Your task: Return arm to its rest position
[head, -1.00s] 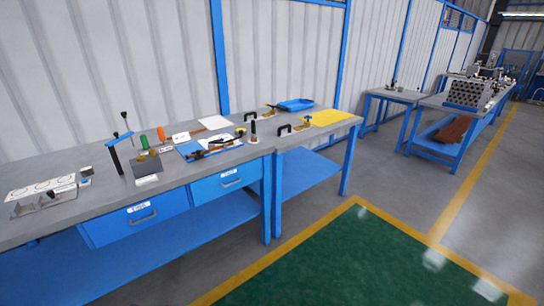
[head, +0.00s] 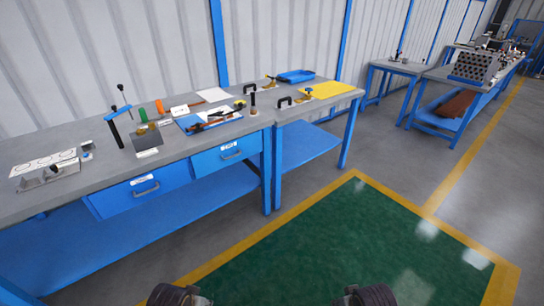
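Two dark rounded parts of my own body show at the bottom edge of the head view, over the green floor area. They are cut off by the frame, and no fingers of either gripper can be seen. Neither gripper is in view, so I cannot tell what they hold. No part of my arms is over the workbench (head: 60,209).
The workbench carries a blue tray (head: 296,76), a yellow sheet (head: 332,90), a blue board with tools (head: 209,120) and a metal fixture (head: 47,174). More tables stand at the right. The green floor area (head: 330,240) in front is clear.

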